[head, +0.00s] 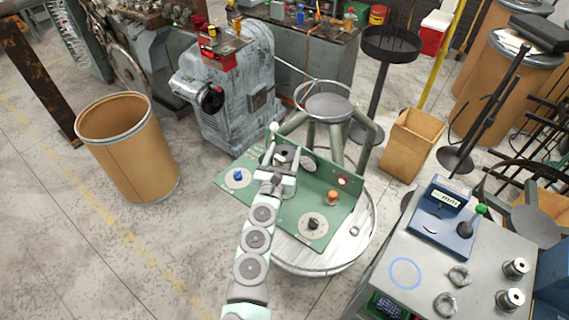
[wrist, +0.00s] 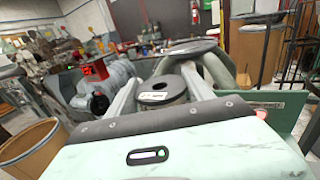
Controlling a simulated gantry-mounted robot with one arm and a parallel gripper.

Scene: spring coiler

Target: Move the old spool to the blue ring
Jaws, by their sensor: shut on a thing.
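My gripper (head: 284,160) is above the green panel of a machine on a round white table. It is shut on a grey spool with a dark centre hole and a pale label, the old spool (wrist: 158,91), which sits between the two fingers (wrist: 160,98) in the wrist view. In the head view the spool (head: 285,152) is small and partly covered by my gripper. Whether it still touches its mount cannot be told. The blue ring (head: 405,273) is a thin outline on the grey bench top at the lower right, and its inside is empty.
Near the ring stand a blue control box (head: 440,222), two metal spools (head: 515,268) and metal coils (head: 459,276). A stool (head: 328,108) stands behind the panel.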

